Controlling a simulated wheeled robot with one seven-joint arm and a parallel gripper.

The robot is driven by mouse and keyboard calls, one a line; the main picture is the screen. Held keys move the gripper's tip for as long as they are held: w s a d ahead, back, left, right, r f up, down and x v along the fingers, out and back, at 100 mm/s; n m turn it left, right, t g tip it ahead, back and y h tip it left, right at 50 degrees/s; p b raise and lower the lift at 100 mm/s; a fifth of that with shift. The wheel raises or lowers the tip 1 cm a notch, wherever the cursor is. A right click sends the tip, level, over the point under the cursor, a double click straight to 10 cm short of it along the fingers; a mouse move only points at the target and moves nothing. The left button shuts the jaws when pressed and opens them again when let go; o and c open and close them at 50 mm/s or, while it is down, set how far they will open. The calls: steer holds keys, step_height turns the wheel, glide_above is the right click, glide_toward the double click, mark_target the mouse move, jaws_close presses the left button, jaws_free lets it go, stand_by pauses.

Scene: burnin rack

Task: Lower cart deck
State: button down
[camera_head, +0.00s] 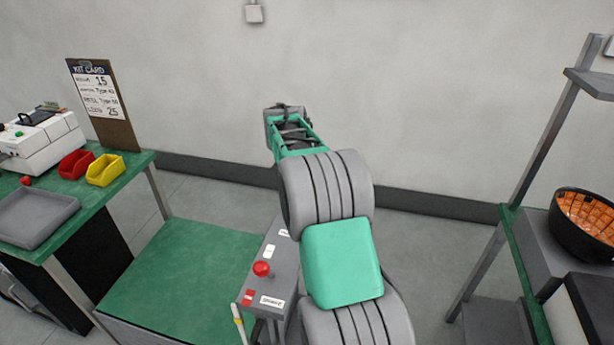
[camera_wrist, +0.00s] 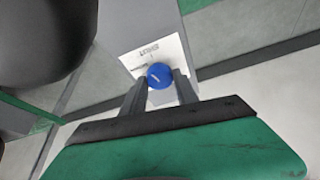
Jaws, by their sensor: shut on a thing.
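The cart's green deck (camera_head: 185,265) is a flat, bare platform beside the green bench in the head view. A grey control box (camera_head: 280,250) with a red button (camera_head: 262,268) and small white labels stands at its right edge, partly hidden by my arm. In the wrist view a round blue knob (camera_wrist: 160,75) with a pale pointer line sits on a white lettered plate (camera_wrist: 140,60). My gripper (camera_wrist: 161,82) is shut on the blue knob, one finger on each side. The knob does not show in the head view, where my arm covers part of the box.
The green bench (camera_head: 125,180) at left holds a grey tray (camera_head: 35,215), a red bin (camera_head: 75,164), a yellow bin (camera_head: 105,170) and a white machine (camera_head: 40,140). A kit card (camera_head: 103,105) stands behind.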

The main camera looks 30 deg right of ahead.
steer(key=shift+a+m+g+p, duration=0.1)
steer(key=shift+m+g+p, duration=0.35)
steer(key=shift+m, duration=0.75)
steer(key=shift+f, duration=0.1)
steer(key=c, duration=0.9)
jaws_free()
steer(key=shift+c, duration=0.2)
steer(key=shift+r, duration=0.2)
steer(key=w+v, duration=0.1)
steer(key=v, duration=0.6)
steer(key=shift+s+a+r, duration=0.25)
steer(key=shift+s+r, duration=0.05)
steer(key=shift+s, duration=0.2)
